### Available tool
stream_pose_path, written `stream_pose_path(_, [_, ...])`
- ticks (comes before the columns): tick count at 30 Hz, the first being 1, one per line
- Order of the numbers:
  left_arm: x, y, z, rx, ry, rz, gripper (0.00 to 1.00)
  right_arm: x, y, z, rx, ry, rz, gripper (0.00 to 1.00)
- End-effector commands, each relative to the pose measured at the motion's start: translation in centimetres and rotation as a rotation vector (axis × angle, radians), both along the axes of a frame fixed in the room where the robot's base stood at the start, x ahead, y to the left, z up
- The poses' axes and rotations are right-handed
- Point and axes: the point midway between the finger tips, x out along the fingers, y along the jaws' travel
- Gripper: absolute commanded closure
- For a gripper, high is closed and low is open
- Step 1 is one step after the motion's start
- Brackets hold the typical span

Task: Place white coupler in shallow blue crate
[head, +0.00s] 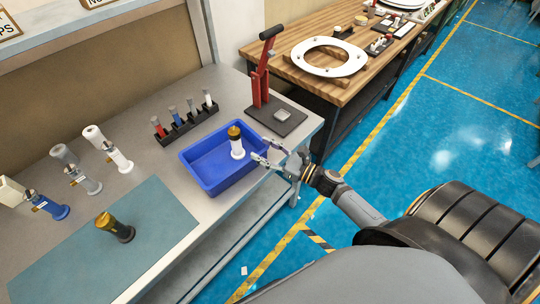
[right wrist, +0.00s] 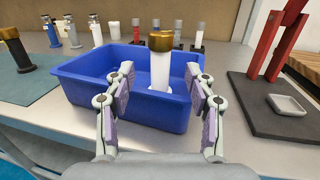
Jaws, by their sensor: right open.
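The white coupler (head: 237,146), with a brass-coloured top, stands upright inside the shallow blue crate (head: 186,168). In the right wrist view the coupler (right wrist: 160,72) is centred beyond my fingertips, and the near wall of the crate (right wrist: 125,113) hides its lower end. My right gripper (head: 264,149) is open and empty at the crate's right side. Its fingers appear on either side of the coupler in the wrist view, with a gap to it. My left gripper is not in view.
A black rack (head: 187,125) of small bottles is at the back. A dark, brass-topped coupler (head: 117,229) stands on the teal mat (head: 150,235). Several other couplers stand at left.

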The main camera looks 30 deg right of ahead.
Motion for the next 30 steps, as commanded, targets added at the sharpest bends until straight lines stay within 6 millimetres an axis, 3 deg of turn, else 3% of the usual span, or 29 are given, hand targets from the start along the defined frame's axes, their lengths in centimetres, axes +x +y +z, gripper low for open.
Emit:
stream_pose_path(7, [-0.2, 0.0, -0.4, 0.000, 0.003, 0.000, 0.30, -1.9, -1.3, 0.0, 0.001, -0.003, 0.000, 0.45])
stream_pose_path(23, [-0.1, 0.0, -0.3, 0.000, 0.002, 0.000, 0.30, -2.0, -1.3, 0.1, -0.001, -0.006, 0.000, 0.45])
stream_pose_path(26, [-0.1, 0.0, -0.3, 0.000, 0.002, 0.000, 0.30, -2.6, 0.0, 0.5, -0.060, -0.050, 0.038, 0.45])
stream_pose_path(30, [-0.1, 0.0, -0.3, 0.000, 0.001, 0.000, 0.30, -5.7, 5.9, 1.5, -0.369, -0.274, 0.225, 0.45])
